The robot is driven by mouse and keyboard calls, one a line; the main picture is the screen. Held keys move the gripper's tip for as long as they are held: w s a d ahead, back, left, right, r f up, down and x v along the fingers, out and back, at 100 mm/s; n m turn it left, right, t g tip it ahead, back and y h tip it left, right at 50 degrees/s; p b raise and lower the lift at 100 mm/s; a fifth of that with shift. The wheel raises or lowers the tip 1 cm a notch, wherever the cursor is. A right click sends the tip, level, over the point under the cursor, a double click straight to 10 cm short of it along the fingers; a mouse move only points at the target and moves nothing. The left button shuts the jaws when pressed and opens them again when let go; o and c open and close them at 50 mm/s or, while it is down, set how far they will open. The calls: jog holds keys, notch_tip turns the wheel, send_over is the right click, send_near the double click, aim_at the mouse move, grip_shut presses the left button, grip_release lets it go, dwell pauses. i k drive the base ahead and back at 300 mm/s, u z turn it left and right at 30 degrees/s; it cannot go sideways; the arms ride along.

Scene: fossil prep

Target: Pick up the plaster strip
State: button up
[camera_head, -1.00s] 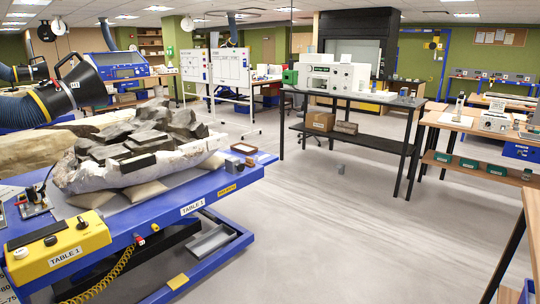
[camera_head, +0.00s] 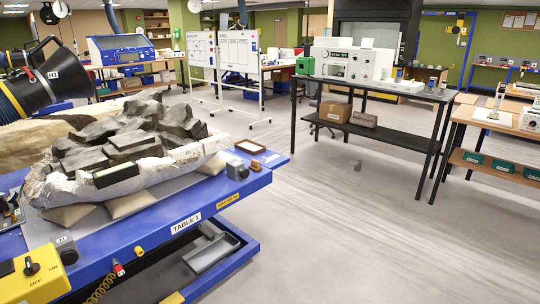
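I cannot make out a plaster strip for certain in the head view. A fossil block of dark rock (camera_head: 130,138) lies in a white plaster jacket (camera_head: 160,180) on the blue lift table labelled TABLE 1 (camera_head: 262,182), at left. A small brown-rimmed tray with a pale inside (camera_head: 250,146) sits at that table's far right corner. My gripper is not in view.
A black bench (camera_head: 392,141) with white machines (camera_head: 350,62) on top stands ahead. A wooden bench (camera_head: 497,127) is at right. The floor (camera_head: 370,230) between the tables is open.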

aim_at(265, 160)
jog(key=i, duration=1.4)
jog(key=u, duration=0.45)
jog(key=i, duration=1)
